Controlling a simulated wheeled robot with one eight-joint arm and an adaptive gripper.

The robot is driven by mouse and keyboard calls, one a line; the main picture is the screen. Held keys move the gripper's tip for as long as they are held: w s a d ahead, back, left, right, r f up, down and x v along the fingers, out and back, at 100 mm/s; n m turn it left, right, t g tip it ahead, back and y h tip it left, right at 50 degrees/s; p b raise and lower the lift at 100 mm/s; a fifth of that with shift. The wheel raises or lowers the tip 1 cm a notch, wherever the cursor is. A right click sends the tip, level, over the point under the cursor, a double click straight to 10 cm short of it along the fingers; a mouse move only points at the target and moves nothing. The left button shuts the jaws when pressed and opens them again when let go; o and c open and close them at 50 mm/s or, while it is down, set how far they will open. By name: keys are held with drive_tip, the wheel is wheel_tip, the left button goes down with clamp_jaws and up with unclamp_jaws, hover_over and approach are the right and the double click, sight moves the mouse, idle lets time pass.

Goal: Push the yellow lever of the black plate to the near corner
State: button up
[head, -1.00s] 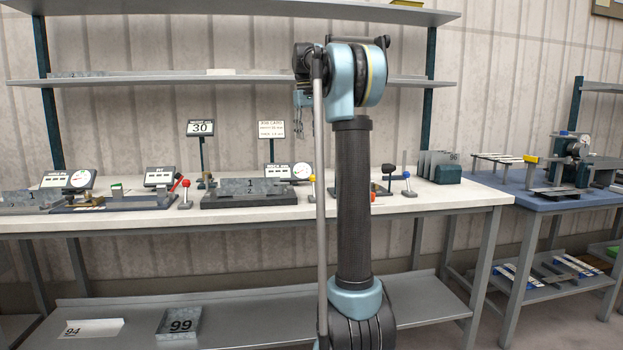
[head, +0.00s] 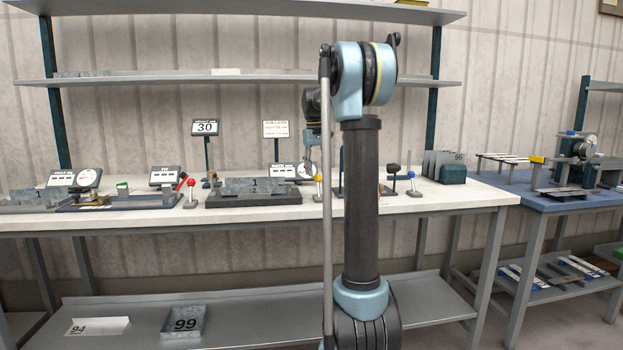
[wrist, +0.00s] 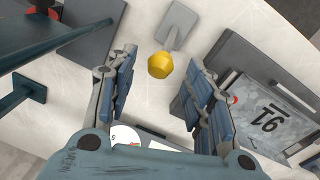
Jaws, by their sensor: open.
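The black plate (head: 250,201) lies on the white bench with grey metal pieces on it. In the wrist view its edge and a marked grey piece show at the right (wrist: 262,85). The yellow lever knob (head: 318,178) stands beside the plate's right end, partly behind my arm. In the wrist view the yellow knob (wrist: 161,66) and its grey base (wrist: 177,24) show ahead of my fingers. My gripper (wrist: 160,56) is open, fingers on either side of the knob in the picture. I cannot tell their height gap or any contact. In the head view my gripper (head: 308,168) is small, above the bench.
A dial gauge with a display (head: 283,170) stands behind the plate. A red-knobbed lever (head: 191,184) stands left of it, a blue-knobbed one (head: 412,176) to the right. Another dark plate (wrist: 90,30) and a dark post are at the left in the wrist view.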

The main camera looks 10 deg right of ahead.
sight(318, 186)
drive_tip(key=shift+d+f, duration=0.1)
drive_tip(key=shift+f, duration=1.4)
